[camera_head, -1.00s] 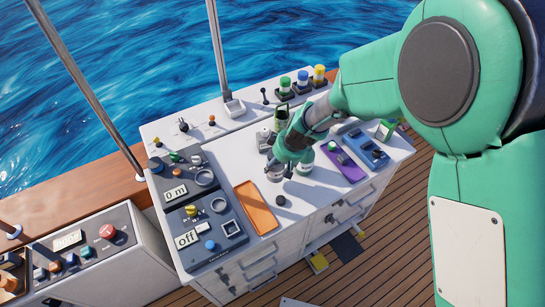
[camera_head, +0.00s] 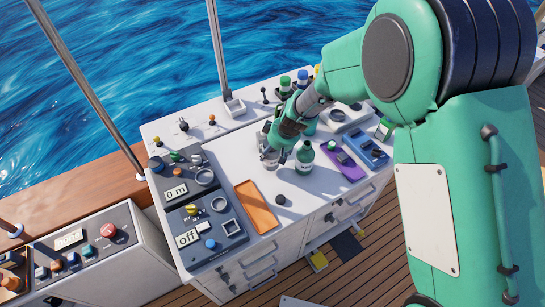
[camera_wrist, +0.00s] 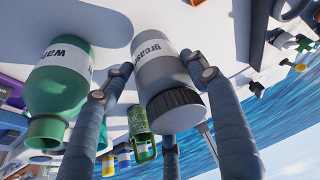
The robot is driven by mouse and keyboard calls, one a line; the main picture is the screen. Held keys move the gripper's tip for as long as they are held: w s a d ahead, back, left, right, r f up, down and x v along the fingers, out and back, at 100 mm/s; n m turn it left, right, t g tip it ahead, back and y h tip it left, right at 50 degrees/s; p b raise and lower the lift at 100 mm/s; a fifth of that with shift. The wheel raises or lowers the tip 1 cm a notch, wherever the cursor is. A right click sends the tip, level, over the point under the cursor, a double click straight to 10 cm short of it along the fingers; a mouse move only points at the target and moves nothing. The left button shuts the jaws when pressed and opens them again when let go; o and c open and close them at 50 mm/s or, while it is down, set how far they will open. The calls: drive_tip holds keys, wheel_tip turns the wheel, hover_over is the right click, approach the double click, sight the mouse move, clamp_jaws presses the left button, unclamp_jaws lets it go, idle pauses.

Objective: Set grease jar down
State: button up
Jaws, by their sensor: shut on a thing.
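The grease jar (camera_wrist: 160,72) is grey with a white "grease" label and a dark ribbed cap (camera_wrist: 176,104); in the wrist view it appears upside down. My gripper (camera_wrist: 152,84) is shut on it, with fingers on either side of its body. In the head view the jar (camera_head: 270,163) is small and partly covered by my gripper (camera_head: 272,156), over the middle of the white counter (camera_head: 226,170). I cannot tell whether its base touches the counter.
A green bottle (camera_head: 304,158), its label starting "wa" in the wrist view (camera_wrist: 62,78), stands close beside the jar. An orange tray (camera_head: 256,207) and a small dark knob (camera_head: 280,200) lie in front. A control panel (camera_head: 205,215) is at left.

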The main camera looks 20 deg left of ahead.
drive_tip(key=shift+f, duration=1.65)
drive_tip(key=shift+f+b, duration=0.2)
drive_tip(key=shift+b, duration=0.2)
drive_tip(key=o, duration=1.5)
drive_tip(key=shift+c, duration=0.2)
drive_tip(key=shift+r, duration=0.15)
drive_tip(key=shift+d+r+p, duration=0.15)
drive_tip(key=shift+r+p, duration=0.15)
drive_tip(key=shift+r, duration=0.25)
drive_tip(key=v, duration=1.1)
drive_tip(key=shift+p, duration=0.4)
drive_tip(key=shift+s, duration=0.1)
